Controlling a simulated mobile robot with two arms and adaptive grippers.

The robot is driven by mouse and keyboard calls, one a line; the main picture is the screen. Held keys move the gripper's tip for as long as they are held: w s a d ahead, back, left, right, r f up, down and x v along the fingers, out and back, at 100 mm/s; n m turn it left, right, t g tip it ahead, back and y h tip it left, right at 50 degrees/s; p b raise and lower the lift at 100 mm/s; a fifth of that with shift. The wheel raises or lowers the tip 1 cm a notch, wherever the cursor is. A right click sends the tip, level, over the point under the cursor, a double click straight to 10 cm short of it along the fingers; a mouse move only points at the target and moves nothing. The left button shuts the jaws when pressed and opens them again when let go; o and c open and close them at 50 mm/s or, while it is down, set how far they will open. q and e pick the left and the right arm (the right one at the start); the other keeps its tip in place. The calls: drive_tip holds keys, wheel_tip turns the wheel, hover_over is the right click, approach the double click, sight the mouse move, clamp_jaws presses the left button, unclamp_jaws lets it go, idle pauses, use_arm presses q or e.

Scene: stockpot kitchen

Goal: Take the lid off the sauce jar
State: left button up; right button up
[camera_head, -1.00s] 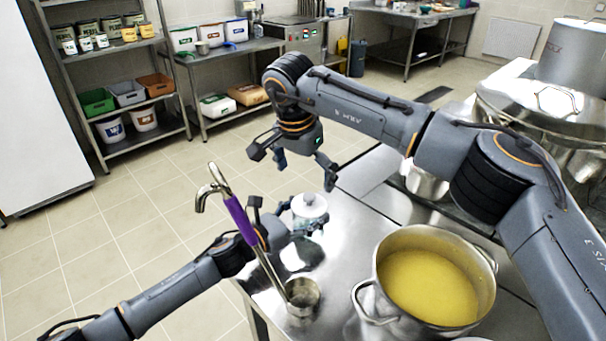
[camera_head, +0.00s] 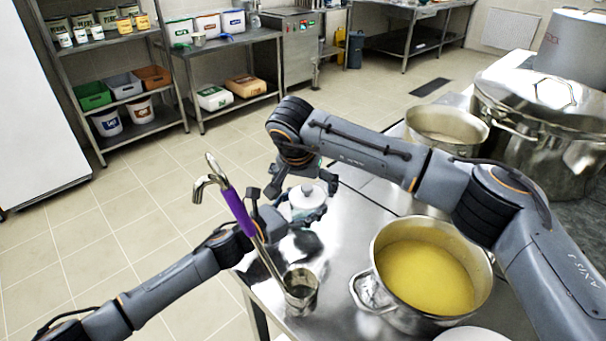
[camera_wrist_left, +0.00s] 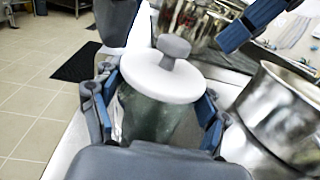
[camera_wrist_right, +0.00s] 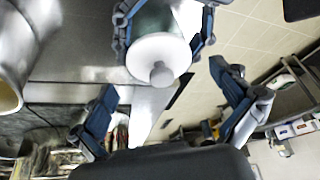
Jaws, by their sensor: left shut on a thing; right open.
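The sauce jar (camera_wrist_left: 150,118) is greenish glass and wears a white lid (camera_wrist_left: 162,80) with a grey knob (camera_wrist_left: 173,46). My left gripper (camera_wrist_left: 165,115) is shut around the jar's body, one finger on each side. In the head view the white lid (camera_head: 306,196) shows at the table's far left edge. My right gripper (camera_head: 300,178) is open just above and behind the jar. In the right wrist view the lid (camera_wrist_right: 158,58) and its knob lie ahead, beyond my open right fingers (camera_wrist_right: 168,105), and apart from them.
A large pot of yellow soup (camera_head: 425,275) stands right of the jar. A metal container (camera_head: 300,290) with a purple-handled ladle (camera_head: 236,210) stands in front. More pots (camera_head: 545,110) stand at the right. The floor at left is clear.

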drive_tip(key=shift+x, duration=1.2)
drive_tip(key=c, duration=1.3)
drive_tip(key=shift+r, duration=0.2)
drive_tip(key=shift+r, duration=0.95)
